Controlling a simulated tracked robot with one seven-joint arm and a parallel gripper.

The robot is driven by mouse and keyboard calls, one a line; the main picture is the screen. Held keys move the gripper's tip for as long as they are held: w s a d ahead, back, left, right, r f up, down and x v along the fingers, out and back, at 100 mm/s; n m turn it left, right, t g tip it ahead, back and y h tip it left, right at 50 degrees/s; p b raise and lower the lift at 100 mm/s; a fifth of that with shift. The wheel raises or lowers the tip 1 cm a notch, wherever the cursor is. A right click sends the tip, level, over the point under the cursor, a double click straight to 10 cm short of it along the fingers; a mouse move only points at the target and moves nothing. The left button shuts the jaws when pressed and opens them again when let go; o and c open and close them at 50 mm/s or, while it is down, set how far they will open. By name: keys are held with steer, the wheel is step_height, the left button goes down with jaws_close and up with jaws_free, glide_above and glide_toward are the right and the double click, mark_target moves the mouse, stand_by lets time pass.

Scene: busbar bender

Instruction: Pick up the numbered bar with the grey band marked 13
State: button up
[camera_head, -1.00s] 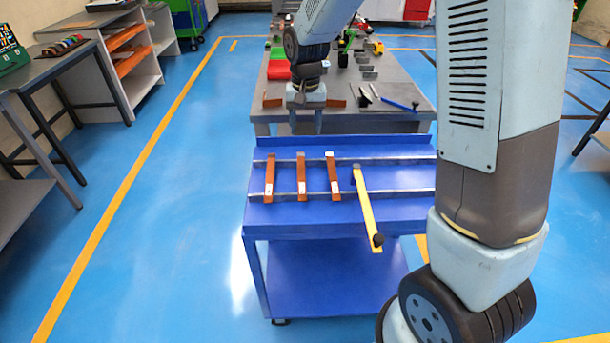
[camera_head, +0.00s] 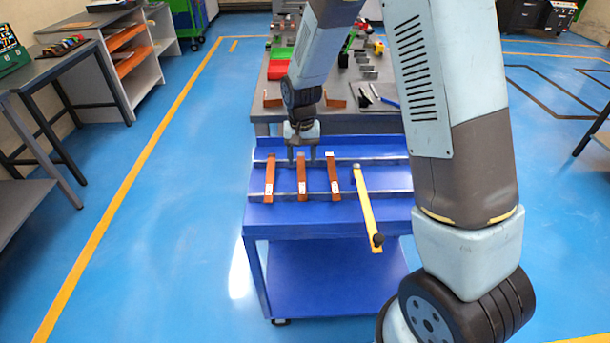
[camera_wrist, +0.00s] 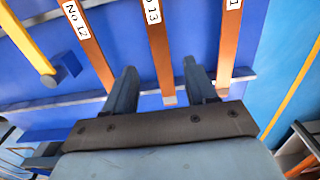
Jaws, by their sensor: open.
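Three copper-coloured bars lie across two rails on a blue cart. The middle bar (camera_head: 302,182) carries a label reading 13 in the wrist view (camera_wrist: 158,45), and its end near my gripper looks grey. The bar marked No 12 (camera_wrist: 90,45) is left of it in the wrist view and right of it in the head view (camera_head: 333,180). The third bar (camera_wrist: 230,45) has a partly cut-off label; it is leftmost in the head view (camera_head: 269,180). My gripper (camera_head: 301,160) is open and empty over the far end of the middle bar, its fingers (camera_wrist: 160,85) on either side of it in the picture. Contact cannot be told.
A yellow-handled tool (camera_head: 367,207) lies to the right of the bars and overhangs the front edge of the blue cart (camera_head: 325,229). Behind the cart stands a grey table (camera_head: 350,115) with tools and parts. The blue floor (camera_head: 180,230) left of the cart is clear.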

mark_target(301, 174)
steer(key=shift+s+a+f, duration=0.1)
steer(key=shift+s+f, duration=0.05)
steer(key=shift+f, duration=2.05)
steer(key=shift+c, duration=0.3)
jaws_close()
